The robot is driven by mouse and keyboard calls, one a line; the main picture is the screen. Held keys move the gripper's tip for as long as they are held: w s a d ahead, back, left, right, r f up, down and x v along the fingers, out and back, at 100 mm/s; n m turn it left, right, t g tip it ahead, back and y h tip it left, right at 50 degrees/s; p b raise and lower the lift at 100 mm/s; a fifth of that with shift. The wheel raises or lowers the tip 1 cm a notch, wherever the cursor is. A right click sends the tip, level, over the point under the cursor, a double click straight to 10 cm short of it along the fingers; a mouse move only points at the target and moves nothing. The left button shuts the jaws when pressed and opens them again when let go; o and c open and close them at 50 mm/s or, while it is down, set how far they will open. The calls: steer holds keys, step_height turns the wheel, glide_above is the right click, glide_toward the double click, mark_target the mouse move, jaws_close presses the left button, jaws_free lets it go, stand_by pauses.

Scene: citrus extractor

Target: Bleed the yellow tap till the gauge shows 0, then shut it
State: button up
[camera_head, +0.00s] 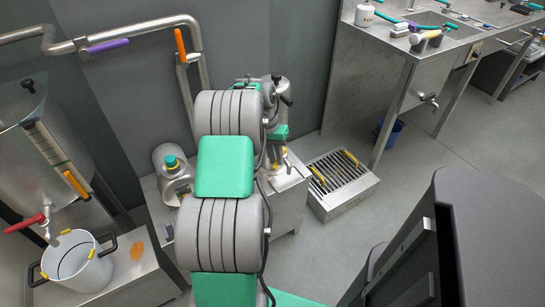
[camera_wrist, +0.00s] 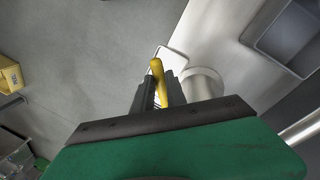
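A yellow tap handle (camera_wrist: 158,76) shows in the wrist view, rising between the dark fingers of my gripper (camera_wrist: 160,95). The handle lies close against the right finger; I cannot tell whether both fingers press on it. A pale round fitting (camera_wrist: 203,82) stands just right of the fingers. In the head view a small yellow part (camera_head: 285,157) shows on the steel machine, right of my grey and green arm, which hides much of the machine. The gripper's fingertips are not clear there. No gauge dial can be read in either view.
A slatted steel grate box (camera_head: 343,183) stands on the floor right of the machine. At left are a white bucket (camera_head: 77,262) and a red-handled tap (camera_head: 25,223). A steel bench (camera_head: 400,45) stands at upper right.

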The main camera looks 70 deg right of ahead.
steer(key=o, duration=0.5)
steer(key=shift+c, duration=0.2)
steer(key=shift+r, duration=0.1)
step_height(320, 180, up, 8)
steer(key=w+p, duration=0.1)
steer(key=shift+w+f, duration=0.2)
steer(key=shift+w, duration=0.05)
steer(key=shift+d, duration=0.1)
